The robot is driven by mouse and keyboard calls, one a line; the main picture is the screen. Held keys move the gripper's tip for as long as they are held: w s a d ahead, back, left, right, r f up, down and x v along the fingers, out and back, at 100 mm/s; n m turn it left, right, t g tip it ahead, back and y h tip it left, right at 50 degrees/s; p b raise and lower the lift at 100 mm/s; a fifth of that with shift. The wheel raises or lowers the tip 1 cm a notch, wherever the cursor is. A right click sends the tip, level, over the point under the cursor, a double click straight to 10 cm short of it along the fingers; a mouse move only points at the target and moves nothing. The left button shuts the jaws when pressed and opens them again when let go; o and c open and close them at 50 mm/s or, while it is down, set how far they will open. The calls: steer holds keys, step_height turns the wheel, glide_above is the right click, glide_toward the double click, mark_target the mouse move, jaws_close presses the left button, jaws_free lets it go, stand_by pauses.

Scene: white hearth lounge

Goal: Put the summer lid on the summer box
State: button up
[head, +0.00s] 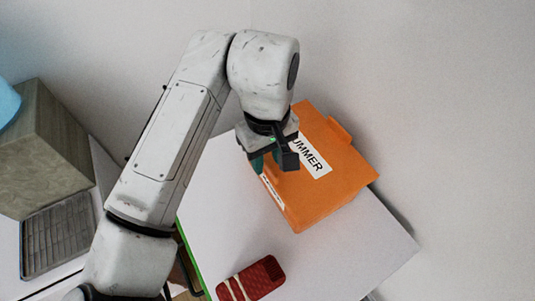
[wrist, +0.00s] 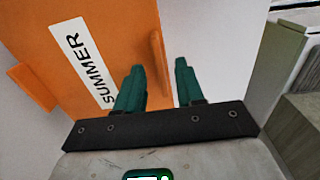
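The orange summer lid (head: 338,178) bears a white SUMMER label and has a raised tab at its far right edge. It lies over the orange summer box (head: 286,208) on the white table; whether it is fully seated I cannot tell. A smaller label shows on the box's left side. My gripper (head: 274,165) is at the lid's left edge and hides part of the label. In the wrist view, the teal fingers of my gripper (wrist: 159,66) are apart, with an orange tab (wrist: 157,55) in line with the gap between them. Nothing is held.
A red object with pale bands (head: 250,280) lies near the table's front edge. At left are a grey-brown block (head: 50,150) and a dark slatted tray (head: 58,235).

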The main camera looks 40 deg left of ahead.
step_height(320, 180, up, 11)
stand_by(0.5)
steer(key=shift+f, duration=0.1)
